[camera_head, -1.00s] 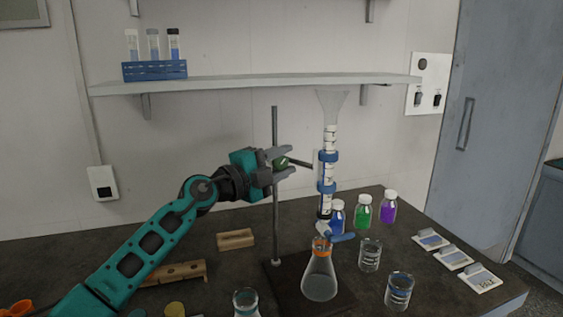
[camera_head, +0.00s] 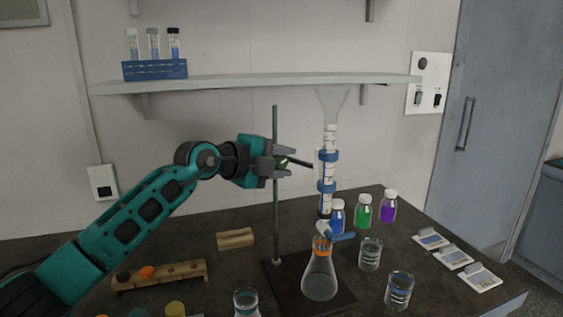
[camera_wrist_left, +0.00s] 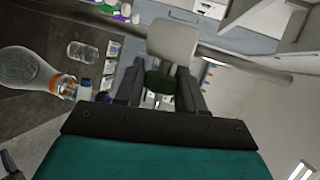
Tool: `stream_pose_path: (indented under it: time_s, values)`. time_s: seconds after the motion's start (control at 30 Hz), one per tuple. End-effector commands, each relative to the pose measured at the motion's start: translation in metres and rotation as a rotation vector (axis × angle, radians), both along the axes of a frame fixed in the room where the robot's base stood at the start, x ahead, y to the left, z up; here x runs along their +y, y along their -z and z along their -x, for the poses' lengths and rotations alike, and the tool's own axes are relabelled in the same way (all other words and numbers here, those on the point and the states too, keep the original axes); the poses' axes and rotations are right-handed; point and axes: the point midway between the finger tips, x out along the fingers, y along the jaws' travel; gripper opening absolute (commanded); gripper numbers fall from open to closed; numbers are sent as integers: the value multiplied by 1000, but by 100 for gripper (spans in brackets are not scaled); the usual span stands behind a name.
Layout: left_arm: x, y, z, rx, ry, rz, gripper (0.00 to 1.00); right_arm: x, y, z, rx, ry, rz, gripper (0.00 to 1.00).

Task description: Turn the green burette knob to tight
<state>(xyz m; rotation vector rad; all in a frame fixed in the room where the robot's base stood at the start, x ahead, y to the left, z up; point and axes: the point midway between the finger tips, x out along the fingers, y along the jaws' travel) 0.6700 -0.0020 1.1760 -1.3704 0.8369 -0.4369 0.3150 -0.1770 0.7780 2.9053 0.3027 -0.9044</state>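The green burette knob (camera_head: 282,161) sits by the clamp on the upright stand rod (camera_head: 275,215), left of the burette (camera_head: 328,170). My left gripper (camera_head: 284,157) is at the knob, with one finger on either side of it. In the left wrist view the dark green knob (camera_wrist_left: 160,83) fills the space between the gripper's fingers (camera_wrist_left: 160,85), which appear to touch it. The fingers hide part of the knob in the head view. The burette stands upright, with a funnel on top and a blue stopcock below. My right gripper is not in view.
An orange-collared flask (camera_head: 319,278) stands under the burette. Beakers (camera_head: 370,255) and capped bottles (camera_head: 364,212) stand to its right. A wooden rack (camera_head: 160,276) and block (camera_head: 236,239) lie to the left. A shelf (camera_head: 250,84) runs above the gripper.

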Motion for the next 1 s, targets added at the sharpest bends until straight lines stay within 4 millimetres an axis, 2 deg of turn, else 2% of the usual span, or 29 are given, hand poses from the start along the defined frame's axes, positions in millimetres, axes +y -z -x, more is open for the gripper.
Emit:
stream_pose_path:
  time_s: [0.03,0.2,0.57,0.77,1.0]
  values:
    - [0,-2,0,-3,0,2,43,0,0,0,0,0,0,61]
    - [0,-1,0,-3,1,2,60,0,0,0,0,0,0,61]
    - [4,-1,3,-2,1,1,60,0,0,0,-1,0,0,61]
    - [22,-7,19,-4,0,-1,60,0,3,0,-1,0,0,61]
    - [56,-19,50,-4,0,0,60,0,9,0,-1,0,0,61]
